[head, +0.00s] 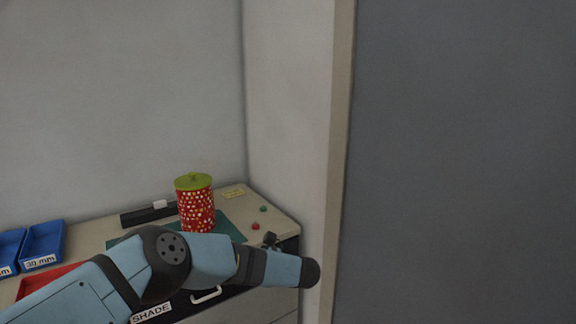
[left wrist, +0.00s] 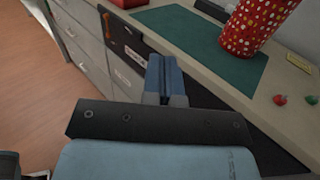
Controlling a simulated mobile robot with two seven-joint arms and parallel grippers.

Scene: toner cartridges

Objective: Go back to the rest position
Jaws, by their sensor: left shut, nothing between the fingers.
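My left arm (head: 205,262) reaches in from the left across the front of the counter in the head view. My left gripper (left wrist: 165,78) shows in the left wrist view, with its two blue fingers together and nothing between them. It is in front of the drawer fronts, near the counter's front edge, and apart from the objects on top. In the head view I cannot make out its fingers. My right gripper is in neither view.
The counter (head: 284,222) holds a red dotted canister (head: 196,208) with a green lid on a green mat (head: 229,229). Nearby are a long black object (head: 147,214), small red and green pieces, blue bins (head: 42,243) and a red tray (head: 45,279). A grey panel (head: 460,160) stands right.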

